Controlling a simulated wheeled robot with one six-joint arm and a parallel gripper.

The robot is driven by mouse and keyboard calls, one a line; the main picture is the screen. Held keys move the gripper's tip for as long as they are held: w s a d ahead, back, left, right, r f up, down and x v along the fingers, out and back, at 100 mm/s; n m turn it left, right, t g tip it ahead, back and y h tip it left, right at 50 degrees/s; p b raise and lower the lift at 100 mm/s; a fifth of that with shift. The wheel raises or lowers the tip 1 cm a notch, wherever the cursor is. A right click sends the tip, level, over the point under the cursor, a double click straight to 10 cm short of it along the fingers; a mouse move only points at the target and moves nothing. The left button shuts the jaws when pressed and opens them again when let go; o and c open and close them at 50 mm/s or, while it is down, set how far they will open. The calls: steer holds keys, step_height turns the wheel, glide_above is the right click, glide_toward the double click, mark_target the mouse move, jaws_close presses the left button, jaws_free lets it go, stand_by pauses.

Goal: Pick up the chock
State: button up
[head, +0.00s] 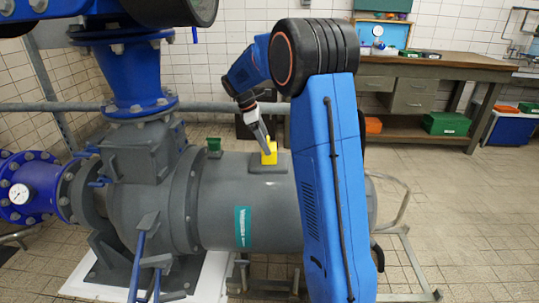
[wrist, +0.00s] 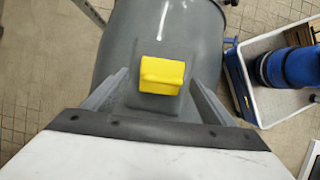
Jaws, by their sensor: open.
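The chock (head: 269,153) is a small yellow block on a flat grey pad on top of the grey pump cylinder (head: 225,215). In the wrist view the yellow chock (wrist: 161,76) lies just ahead of my gripper, near the middle. My gripper (wrist: 158,85) is open, with one finger to the left of the chock and one to the right, both apart from it. In the head view my gripper (head: 264,140) comes down to the chock from above, and its fingertips overlap it in the picture. Whether the fingertips reach down to the chock's height I cannot tell.
A small green block (head: 214,147) stands on the cylinder to the left. Blue pipework (head: 133,75) rises at the left. In the wrist view a white bin (wrist: 275,80) with a blue part stands at the right. A workbench (head: 430,70) is at the back; floor is open at right.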

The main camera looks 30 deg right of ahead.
steer(key=x, duration=0.4)
steer(key=shift+s+f, duration=0.15)
steer(key=shift+f, duration=0.1)
steer(key=c, duration=1.4)
steer(key=shift+r, duration=0.1)
steer(key=shift+c, duration=0.2)
